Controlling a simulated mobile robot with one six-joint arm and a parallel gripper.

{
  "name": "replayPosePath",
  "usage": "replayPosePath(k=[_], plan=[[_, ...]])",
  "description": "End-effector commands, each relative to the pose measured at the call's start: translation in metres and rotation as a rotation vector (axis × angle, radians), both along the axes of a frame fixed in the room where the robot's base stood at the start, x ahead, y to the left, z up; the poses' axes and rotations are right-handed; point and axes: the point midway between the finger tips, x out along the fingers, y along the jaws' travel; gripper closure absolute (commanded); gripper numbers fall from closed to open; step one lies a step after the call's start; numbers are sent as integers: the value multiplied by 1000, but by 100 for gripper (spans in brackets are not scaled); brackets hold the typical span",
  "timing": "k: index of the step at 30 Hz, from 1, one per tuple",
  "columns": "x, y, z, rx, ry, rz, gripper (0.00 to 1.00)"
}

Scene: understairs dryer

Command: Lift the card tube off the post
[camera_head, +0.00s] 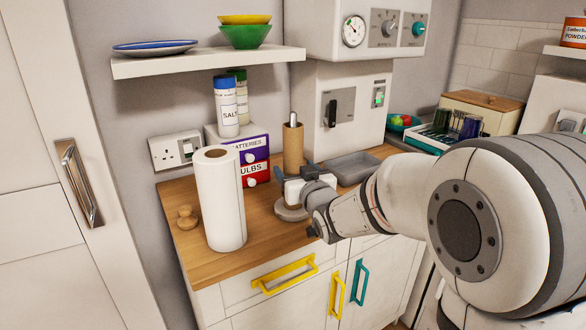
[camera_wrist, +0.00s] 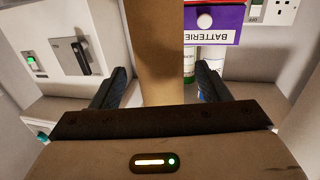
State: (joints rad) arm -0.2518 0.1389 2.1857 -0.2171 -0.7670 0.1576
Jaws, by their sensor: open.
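The brown card tube (camera_head: 292,146) stands upright on the worktop, with the pale tip of the post (camera_head: 293,118) showing above its top. A round base (camera_head: 291,212) shows below it, partly hidden by my gripper. My gripper (camera_head: 295,172) is open at the tube's lower part. In the wrist view the tube (camera_wrist: 155,40) runs between the two open fingers of my gripper (camera_wrist: 163,72).
A white paper roll (camera_head: 219,200) stands left of the tube. Labelled drawers (camera_head: 255,160) and jars (camera_head: 226,108) are behind it. A shelf (camera_head: 210,62) overhangs at the back left. A grey tray (camera_head: 352,168) lies to the right.

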Motion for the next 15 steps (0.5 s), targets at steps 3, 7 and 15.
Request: replayPosePath(k=[3,7,15], plan=[[17,9,-1,0,0,0,31],[29,13,-1,0,1,-1,31],[31,13,-1,-1,2,-2,32]])
